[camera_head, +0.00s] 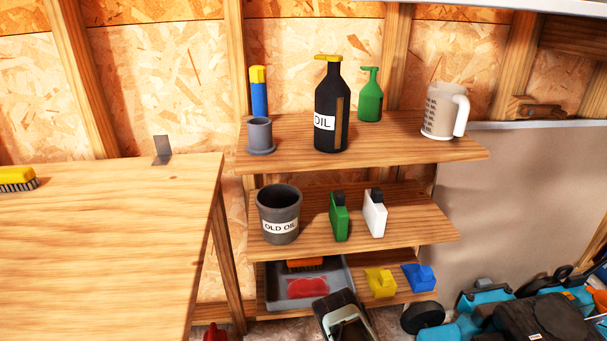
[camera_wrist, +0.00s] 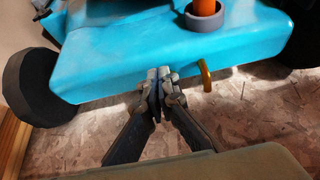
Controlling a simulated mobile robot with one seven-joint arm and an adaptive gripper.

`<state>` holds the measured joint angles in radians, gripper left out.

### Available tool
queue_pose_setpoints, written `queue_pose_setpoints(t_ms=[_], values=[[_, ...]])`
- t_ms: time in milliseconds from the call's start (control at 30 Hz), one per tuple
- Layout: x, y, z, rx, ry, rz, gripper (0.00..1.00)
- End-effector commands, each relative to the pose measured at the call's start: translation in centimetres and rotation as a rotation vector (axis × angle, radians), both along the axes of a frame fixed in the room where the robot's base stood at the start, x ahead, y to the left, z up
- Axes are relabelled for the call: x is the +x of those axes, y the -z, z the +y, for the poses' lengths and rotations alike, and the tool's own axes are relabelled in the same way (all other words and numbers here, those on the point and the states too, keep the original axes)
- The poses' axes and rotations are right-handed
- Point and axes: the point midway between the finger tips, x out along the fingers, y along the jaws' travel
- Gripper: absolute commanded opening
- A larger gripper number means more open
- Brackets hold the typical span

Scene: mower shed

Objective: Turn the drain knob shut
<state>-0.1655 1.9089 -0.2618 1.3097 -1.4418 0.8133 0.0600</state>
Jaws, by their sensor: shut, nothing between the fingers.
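The blue mower (camera_wrist: 120,55) fills the upper part of the wrist view, and it also shows at the lower right of the head view (camera_head: 465,328). A small orange-yellow lever-like piece (camera_wrist: 206,76) hangs at the mower's lower edge; it looks like the drain knob, but its setting cannot be told. Above it, an orange stem (camera_wrist: 204,7) stands in a dark round collar (camera_wrist: 205,17). My gripper (camera_wrist: 159,74) is shut and empty, left of the lever-like piece and apart from it in the picture, its tips in front of the mower's lower edge.
A dark mower wheel (camera_wrist: 30,87) is at the left of the wrist view. The chipboard floor (camera_wrist: 255,115) shows below the mower. A wooden shelf unit (camera_head: 450,152) holds bottles and containers. A workbench (camera_head: 110,250) with a yellow brush (camera_head: 16,178) stands left.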

Motion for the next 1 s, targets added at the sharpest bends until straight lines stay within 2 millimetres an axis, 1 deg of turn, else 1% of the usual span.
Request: queue_pose_setpoints(t_ms=[1000], values=[[-0.12, 0.71, 0.03, 0.0, -0.001, 0.0, 0.0]])
